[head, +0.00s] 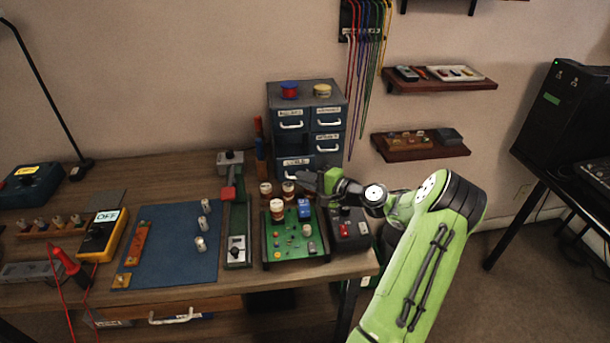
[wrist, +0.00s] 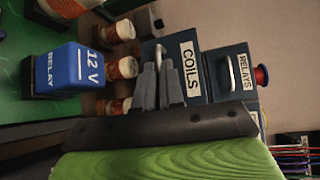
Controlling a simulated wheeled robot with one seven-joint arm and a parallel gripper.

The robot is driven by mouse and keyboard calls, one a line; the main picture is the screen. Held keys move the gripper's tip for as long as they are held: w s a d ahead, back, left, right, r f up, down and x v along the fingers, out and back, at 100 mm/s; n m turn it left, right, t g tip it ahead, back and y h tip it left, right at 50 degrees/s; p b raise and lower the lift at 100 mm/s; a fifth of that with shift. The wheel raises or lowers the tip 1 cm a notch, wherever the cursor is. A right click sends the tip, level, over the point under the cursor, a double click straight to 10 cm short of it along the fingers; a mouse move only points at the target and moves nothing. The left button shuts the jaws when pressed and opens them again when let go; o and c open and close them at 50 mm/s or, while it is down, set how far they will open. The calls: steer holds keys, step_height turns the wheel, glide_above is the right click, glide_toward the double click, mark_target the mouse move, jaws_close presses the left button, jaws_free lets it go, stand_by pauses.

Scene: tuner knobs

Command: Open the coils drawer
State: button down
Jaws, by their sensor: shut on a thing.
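The coils drawer (head: 297,161) is the lowest labelled front on the left of the blue cabinet (head: 335,90). In the wrist view its blue front with the COILS label (wrist: 189,69) faces me, turned sideways. My gripper (wrist: 162,68) is shut on the pale drawer handle (wrist: 160,52), with its fingertips close to the drawer front. In the head view my gripper (head: 308,182) is low in front of the cabinet, and the arm partly hides the drawer's lower part.
Several copper coils (head: 266,190) stand in front of the cabinet. A blue 12 V relay (head: 304,209) sits on the green board (head: 284,244) below my gripper. A dark box with a red knob (head: 348,232) is on the right.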

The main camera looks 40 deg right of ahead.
steer(key=shift+f, duration=0.1)
steer(key=c, duration=1.3)
jaws_free()
steer(key=shift+s, duration=0.1)
steer(key=shift+o, duration=0.2)
steer(key=p+v, duration=0.2)
steer(key=v, duration=1.3)
steer(key=shift+s+d, duration=0.15)
steer(key=shift+s, duration=0.2)
